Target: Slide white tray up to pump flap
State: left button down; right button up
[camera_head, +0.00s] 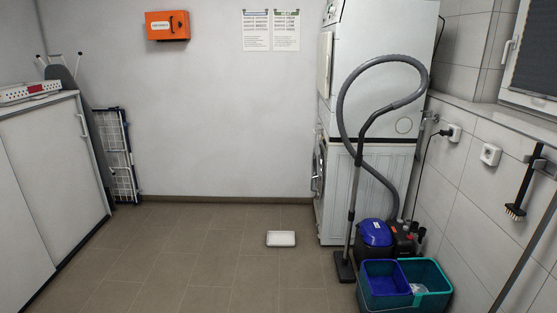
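A small white tray (281,239) lies flat on the brown tiled floor, to the left of the stacked machines and apart from them. The lower white machine (374,196) stands on the floor with its door side facing left. The dryer (397,50) is stacked on top of it. I cannot make out the pump flap; the machine's front is seen at a steep angle. Neither of my grippers is in view.
A vacuum cleaner (376,232) with its hose and tube, and a teal bucket (432,291) with a blue insert, stand in front of the machine's side. A white cabinet (55,165) and a folded drying rack (116,155) are at left. The middle floor is clear.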

aim_at(274, 238)
jog(key=i, duration=2.55)
